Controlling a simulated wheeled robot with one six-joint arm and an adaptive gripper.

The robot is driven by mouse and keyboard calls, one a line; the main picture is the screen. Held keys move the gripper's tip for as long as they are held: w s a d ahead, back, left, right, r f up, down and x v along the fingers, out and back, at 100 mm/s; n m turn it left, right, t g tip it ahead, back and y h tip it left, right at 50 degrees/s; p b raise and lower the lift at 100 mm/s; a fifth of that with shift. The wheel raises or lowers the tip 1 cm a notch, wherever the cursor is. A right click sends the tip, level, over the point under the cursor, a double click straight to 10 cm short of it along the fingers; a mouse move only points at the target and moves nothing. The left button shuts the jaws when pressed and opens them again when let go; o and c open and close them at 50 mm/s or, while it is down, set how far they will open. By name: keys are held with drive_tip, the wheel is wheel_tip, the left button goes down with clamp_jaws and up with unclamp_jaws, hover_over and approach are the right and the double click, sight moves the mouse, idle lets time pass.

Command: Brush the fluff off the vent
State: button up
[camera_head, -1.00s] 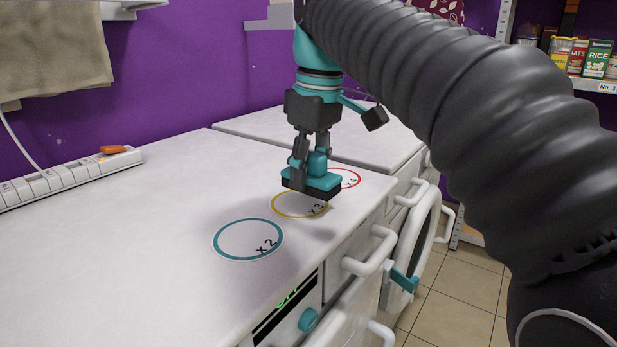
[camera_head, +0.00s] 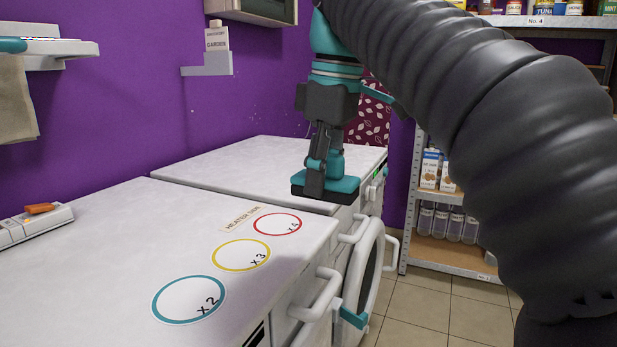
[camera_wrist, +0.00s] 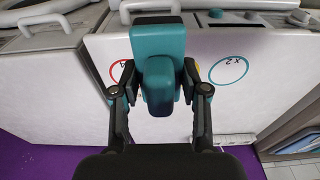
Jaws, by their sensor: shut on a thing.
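My gripper (camera_head: 326,160) is shut on a teal brush (camera_head: 343,184) with a dark underside. It holds the brush upright, above the near edge of the farther white machine in the head view. In the wrist view the brush (camera_wrist: 158,85) sits between the two fingers, its teal handle toward the camera. I cannot make out the vent or any fluff in these frames.
White worktops bear a teal ring (camera_head: 188,299), a yellow ring (camera_head: 241,255) and a red ring (camera_head: 277,224). A power strip (camera_head: 35,225) lies at left. Door handles (camera_head: 318,294) stick out in front. A shelf rack (camera_head: 440,230) stands at right; tiled floor lies between.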

drive_tip(key=o, duration=0.6)
drive_tip(key=c, duration=0.4)
drive_tip(key=shift+d, duration=0.15)
